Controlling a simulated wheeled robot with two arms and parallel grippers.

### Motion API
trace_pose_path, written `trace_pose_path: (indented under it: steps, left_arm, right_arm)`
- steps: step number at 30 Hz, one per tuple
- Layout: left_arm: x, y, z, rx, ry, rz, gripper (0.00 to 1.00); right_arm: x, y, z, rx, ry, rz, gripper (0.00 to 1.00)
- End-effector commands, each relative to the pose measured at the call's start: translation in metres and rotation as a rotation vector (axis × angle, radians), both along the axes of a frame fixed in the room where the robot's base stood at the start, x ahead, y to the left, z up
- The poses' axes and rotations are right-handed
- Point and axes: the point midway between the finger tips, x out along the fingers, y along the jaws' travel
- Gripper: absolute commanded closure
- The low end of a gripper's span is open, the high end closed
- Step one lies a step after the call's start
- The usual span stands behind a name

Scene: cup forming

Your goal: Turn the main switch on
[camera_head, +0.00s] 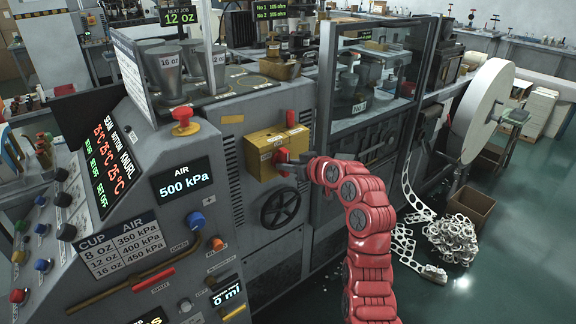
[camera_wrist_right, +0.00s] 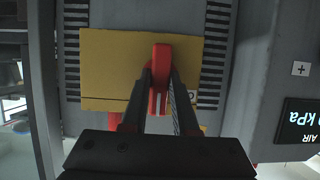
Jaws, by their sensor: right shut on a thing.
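The main switch is a yellow box (camera_head: 262,146) on the grey machine's front, with a red lever (camera_head: 280,157) on its face. My right gripper (camera_head: 291,166) comes in from the right on the red arm and is at the lever. In the right wrist view, the yellow box (camera_wrist_right: 112,68) fills the upper middle. The red lever (camera_wrist_right: 162,55) lies between the two dark fingers of my right gripper (camera_wrist_right: 160,82), which are shut on it. Part of the lever is hidden by the fingers. My left gripper is not in view.
A black handwheel (camera_head: 280,208) sits just below the box. A second red knob (camera_head: 290,118) shows at the box's upper right. A glass-walled cabinet (camera_head: 372,85) stands to the right. A sloping control panel (camera_head: 105,215) with displays and knobs is at the left.

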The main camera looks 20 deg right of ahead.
Motion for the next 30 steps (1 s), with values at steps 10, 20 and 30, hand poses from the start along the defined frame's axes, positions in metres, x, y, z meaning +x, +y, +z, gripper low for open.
trace_pose_path:
  steps: [10,20,30]
  left_arm:
    - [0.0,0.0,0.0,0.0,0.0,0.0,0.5]
    - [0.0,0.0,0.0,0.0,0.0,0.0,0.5]
    - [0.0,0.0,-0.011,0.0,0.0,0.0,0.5]
  right_arm:
    - [0.0,0.0,-0.002,0.001,0.005,0.001,0.47]
    - [-0.001,0.0,-0.001,0.001,0.001,0.0,0.43]
    - [-0.046,-0.019,0.018,0.001,-0.003,-0.005,0.43]
